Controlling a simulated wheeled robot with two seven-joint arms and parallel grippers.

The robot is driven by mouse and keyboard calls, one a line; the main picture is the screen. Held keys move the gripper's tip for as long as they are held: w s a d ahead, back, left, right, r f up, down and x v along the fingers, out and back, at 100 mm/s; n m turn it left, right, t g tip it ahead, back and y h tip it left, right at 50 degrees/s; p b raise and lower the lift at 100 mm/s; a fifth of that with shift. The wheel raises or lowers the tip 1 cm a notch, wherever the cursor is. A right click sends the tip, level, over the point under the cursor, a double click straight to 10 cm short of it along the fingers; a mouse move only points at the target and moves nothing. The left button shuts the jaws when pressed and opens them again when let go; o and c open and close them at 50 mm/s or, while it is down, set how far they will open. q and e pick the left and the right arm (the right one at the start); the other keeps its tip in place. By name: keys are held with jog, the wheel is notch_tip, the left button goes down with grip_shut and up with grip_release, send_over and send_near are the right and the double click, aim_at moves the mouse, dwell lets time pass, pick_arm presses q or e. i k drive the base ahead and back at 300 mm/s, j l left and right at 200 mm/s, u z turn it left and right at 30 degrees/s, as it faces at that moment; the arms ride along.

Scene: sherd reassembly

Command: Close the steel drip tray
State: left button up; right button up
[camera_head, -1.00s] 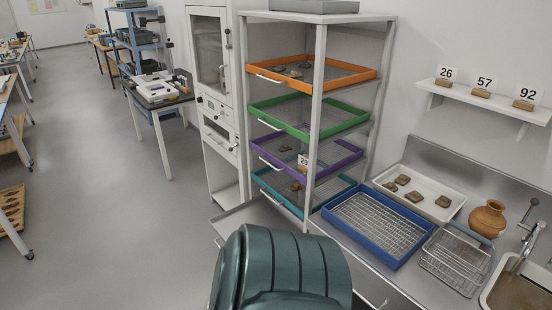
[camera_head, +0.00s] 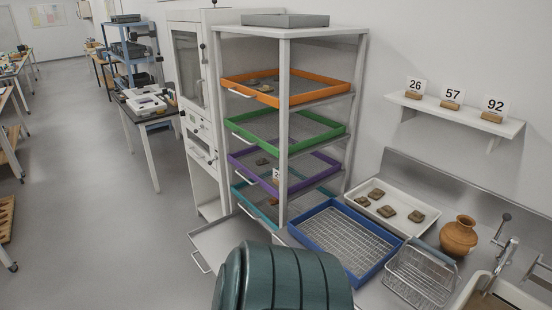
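The steel drip tray (camera_head: 228,244) is a flat grey tray low at the foot of the open rack, below the teal drawer. It sticks out to the left and front of the rack, so it stands open. Its wire handle (camera_head: 200,262) shows at its front left edge. My own dark green body part covers the floor area just in front of it and may hide its near right corner. Neither of my grippers is in view.
The rack holds orange (camera_head: 240,85), green (camera_head: 255,142), purple and teal trays, some with sherds. A white cabinet (camera_head: 190,100) stands left of it. A blue wire-mesh tray (camera_head: 345,240) and a white sherd tray lie on the right counter.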

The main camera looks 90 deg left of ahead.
aim_at(215, 240)
jog(key=i+u, duration=0.1)
jog(key=u, duration=3.35)
